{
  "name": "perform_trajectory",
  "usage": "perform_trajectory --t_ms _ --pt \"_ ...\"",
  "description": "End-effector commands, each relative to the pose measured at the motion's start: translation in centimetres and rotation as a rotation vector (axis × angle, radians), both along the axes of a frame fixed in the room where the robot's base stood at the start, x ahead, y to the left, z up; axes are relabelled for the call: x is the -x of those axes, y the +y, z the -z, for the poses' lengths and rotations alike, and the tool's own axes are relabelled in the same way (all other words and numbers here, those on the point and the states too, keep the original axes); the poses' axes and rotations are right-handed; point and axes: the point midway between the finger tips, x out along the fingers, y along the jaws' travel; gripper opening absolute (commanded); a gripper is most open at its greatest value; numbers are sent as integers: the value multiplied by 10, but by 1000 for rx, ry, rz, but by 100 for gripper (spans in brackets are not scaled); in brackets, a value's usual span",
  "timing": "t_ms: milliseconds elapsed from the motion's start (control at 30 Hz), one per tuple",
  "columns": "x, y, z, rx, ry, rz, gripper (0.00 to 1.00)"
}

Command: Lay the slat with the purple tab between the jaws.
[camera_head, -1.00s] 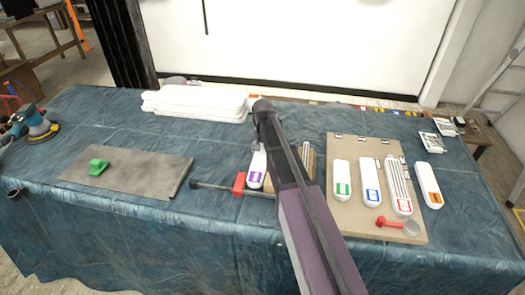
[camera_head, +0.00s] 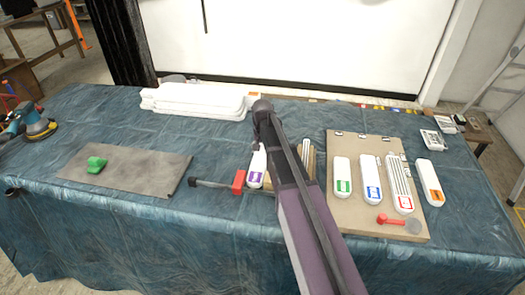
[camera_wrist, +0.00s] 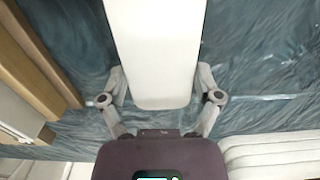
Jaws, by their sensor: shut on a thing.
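The slat with the purple tab (camera_head: 258,163) is white with a rounded end. It shows just left of my arm in the head view, its purple tab toward the table's front edge. In the wrist view the white slat (camera_wrist: 152,50) lies between my two fingers, which grip its sides near the rounded end; its tab is out of that view. My gripper (camera_wrist: 158,85) is shut on it; my arm hides the gripper in the head view. The clamp (camera_head: 239,182), with a red jaw and dark bar, lies at the slat's tab end; whether they touch I cannot tell.
A wooden block (camera_wrist: 30,62) stands beside the slat. A tan board (camera_head: 345,215) at right carries slats with green, blue and red tabs; an orange-tabbed slat (camera_head: 428,180) lies at its right. A grey mat (camera_head: 140,180) with a green object lies left. White pieces (camera_head: 195,102) are stacked behind.

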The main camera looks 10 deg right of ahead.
Motion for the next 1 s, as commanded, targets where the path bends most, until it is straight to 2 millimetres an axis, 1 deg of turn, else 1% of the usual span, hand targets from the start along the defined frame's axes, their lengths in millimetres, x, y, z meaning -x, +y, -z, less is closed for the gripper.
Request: perform_trajectory --t_ms 1000 --pt "0 1 15 0 0 -1 28"
